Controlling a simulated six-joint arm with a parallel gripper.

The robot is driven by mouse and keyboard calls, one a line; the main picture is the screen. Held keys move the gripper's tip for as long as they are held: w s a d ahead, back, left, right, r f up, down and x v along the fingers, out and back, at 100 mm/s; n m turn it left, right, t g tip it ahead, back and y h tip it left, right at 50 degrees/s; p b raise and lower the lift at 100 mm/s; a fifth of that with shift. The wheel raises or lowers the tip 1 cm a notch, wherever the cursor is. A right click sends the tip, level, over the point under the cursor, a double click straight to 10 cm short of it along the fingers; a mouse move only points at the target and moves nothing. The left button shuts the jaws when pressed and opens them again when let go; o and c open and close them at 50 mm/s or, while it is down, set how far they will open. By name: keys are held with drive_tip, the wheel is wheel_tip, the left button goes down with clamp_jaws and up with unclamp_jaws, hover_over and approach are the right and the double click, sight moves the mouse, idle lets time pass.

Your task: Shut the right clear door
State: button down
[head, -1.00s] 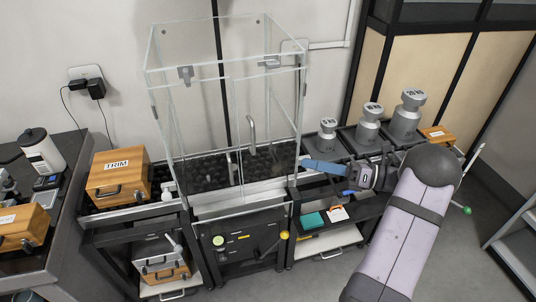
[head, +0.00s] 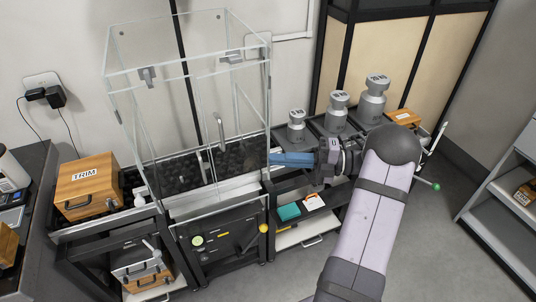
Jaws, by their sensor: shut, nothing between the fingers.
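The clear-walled enclosure (head: 190,50) stands left of centre in the head view, with dark bumpy material on its floor. Its right clear door (head: 235,115) shows as a nearly invisible pane with a grey upright handle (head: 219,128). A second pair of handles (head: 204,166) shows lower and to the left. I cannot tell exactly how far the right door stands open. My gripper (head: 275,160) is shut and empty, its blue fingers pointing left at the enclosure's right front edge. The tips are at or very near that edge; I cannot tell if they touch.
Several grey weights (head: 338,112) stand on dark trays behind my gripper. A wooden box marked TRIM (head: 88,185) is left of the enclosure. A shelf below holds a teal box (head: 289,211). A lever with a yellow knob (head: 263,228) sticks out below the enclosure. Floor at front right is free.

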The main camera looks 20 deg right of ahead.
drive_tip(key=p, duration=0.3)
approach(224, 147)
drive_tip(key=s+a, duration=0.2)
drive_tip(key=a, duration=0.2)
drive_tip(key=shift+w+a+f+p, duration=0.1)
drive_tip(key=shift+w+a+p, duration=0.15)
drive_tip(key=shift+w, duration=0.45)
drive_tip(key=shift+w+a+f+p, duration=0.15)
drive_tip(key=shift+w+a, duration=0.15)
drive_tip(key=shift+w, duration=0.4)
drive_tip(key=shift+w+a+r+p, duration=0.1)
drive_tip(key=shift+w+a+p, duration=0.15)
drive_tip(key=shift+w, duration=0.45)
drive_tip(key=shift+w+a+m+t+p, duration=0.3)
drive_tip(key=shift+w+a+t+p, duration=0.1)
drive_tip(key=shift+p, duration=0.4)
drive_tip(key=shift+w+a+h, duration=0.15)
drive_tip(key=shift+w+h, duration=0.15)
drive_tip(key=shift+w, duration=0.25)
drive_tip(key=shift+s, duration=0.15)
